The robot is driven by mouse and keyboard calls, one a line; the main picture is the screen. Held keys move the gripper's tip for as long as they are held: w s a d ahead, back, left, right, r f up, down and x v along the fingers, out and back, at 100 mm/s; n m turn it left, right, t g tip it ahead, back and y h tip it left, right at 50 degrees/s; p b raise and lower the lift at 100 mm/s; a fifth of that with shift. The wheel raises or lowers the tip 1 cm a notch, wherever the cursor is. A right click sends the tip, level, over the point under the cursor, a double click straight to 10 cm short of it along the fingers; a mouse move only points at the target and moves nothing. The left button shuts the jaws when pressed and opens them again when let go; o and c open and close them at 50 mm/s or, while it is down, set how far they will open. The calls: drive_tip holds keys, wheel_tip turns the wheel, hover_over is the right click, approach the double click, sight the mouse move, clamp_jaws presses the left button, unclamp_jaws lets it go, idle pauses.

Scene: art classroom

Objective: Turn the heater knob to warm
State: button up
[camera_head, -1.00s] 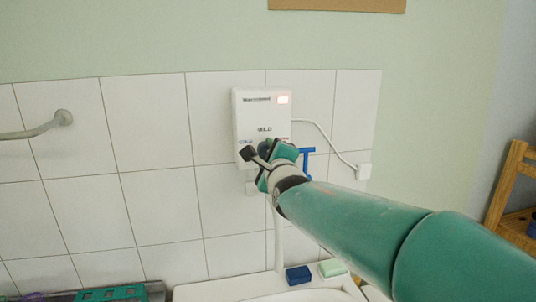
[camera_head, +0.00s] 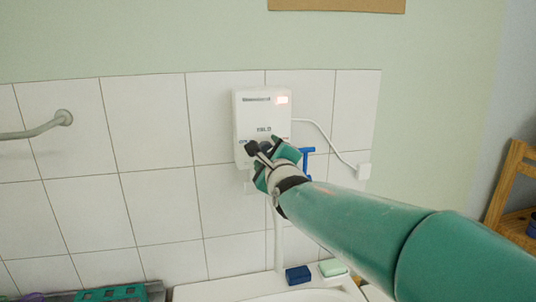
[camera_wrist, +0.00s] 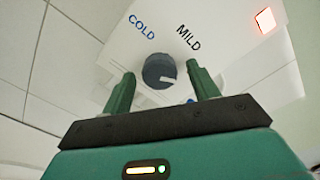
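The white heater box (camera_head: 263,108) hangs on the tiled wall, its front lettered MILD. In the wrist view, the dark grey round knob (camera_wrist: 157,68) has a white mark toward its lower right; COLD and MILD are printed around it. No WARM label is readable. My gripper (camera_wrist: 160,73) is open, with one green finger on each side of the knob and visible gaps. I cannot tell whether the fingertips reach around the knob or stop in front of it. In the head view, my gripper (camera_head: 268,152) hides the knob at the heater's lower front.
A lit reddish-white display (camera_head: 282,100) is on the heater's upper right. A white cable runs to a wall outlet (camera_head: 363,171). A blue tap handle (camera_head: 307,151) is just right of my gripper. Below, a blue block (camera_head: 298,274) and pale green block (camera_head: 333,267) lie on the sink edge.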

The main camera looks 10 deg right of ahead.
drive_tip(key=s, duration=1.3)
drive_tip(key=shift+s, duration=0.35)
drive_tip(key=s+f+n+g, duration=1.2)
drive_tip(key=s+f+n, duration=0.5)
drive_tip(key=n, duration=0.7)
wheel_tip(320, 180, down, 3)
drive_tip(key=shift+s+r+n, duration=0.15)
drive_tip(key=shift+r+n, duration=0.05)
drive_tip(key=shift+n, duration=0.2)
